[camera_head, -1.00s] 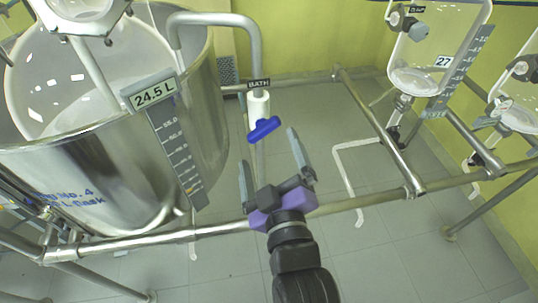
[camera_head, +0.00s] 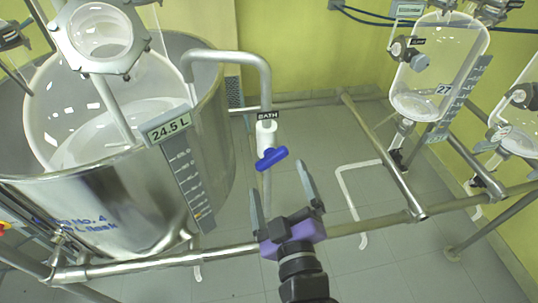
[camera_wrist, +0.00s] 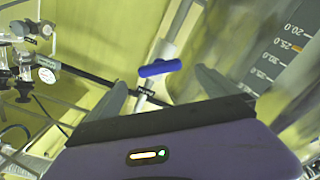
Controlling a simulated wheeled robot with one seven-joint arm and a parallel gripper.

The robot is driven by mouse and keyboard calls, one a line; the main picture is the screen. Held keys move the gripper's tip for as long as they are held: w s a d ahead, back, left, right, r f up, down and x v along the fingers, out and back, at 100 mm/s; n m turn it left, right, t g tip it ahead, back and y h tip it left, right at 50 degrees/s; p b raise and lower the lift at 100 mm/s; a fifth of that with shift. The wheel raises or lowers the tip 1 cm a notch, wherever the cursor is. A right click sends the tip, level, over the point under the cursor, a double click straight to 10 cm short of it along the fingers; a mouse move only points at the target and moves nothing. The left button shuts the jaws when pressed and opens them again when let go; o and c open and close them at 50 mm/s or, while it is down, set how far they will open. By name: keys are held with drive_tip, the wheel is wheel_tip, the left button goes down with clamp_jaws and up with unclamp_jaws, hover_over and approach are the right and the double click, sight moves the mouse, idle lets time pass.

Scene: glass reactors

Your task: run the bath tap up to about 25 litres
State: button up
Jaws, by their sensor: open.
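The bath tap has a blue handle (camera_head: 272,158) on a white body below a "BATH" label (camera_head: 267,115), on a grey spout pipe (camera_head: 235,57) that bends over the steel bath (camera_head: 120,200). The handle is slanted in the head view; it also shows in the wrist view (camera_wrist: 160,68). The bath's display (camera_head: 168,130) reads 24.5 L above a graduated scale (camera_head: 188,180). My gripper (camera_head: 280,188) is open and empty, below and in front of the handle, apart from it. In the wrist view the handle appears beyond and between the two fingers.
A glass vessel (camera_head: 110,120) sits inside the bath. A steel rail (camera_head: 160,262) runs in front. A second glass vessel (camera_head: 440,80) marked 27 hangs at right, beside metal frame bars (camera_head: 385,155). Grey tiled floor lies below.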

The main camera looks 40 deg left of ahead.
sight(273, 163)
drive_tip(key=shift+p+x, duration=1.05)
drive_tip(key=shift+x, duration=2.8)
drive_tip(key=c, duration=1.4)
drive_tip(key=shift+o, duration=0.2)
drive_tip(key=m, duration=0.3)
drive_tip(key=shift+m, duration=0.4)
drive_tip(key=shift+m+p, duration=0.6)
drive_tip(key=shift+m, duration=1.2)
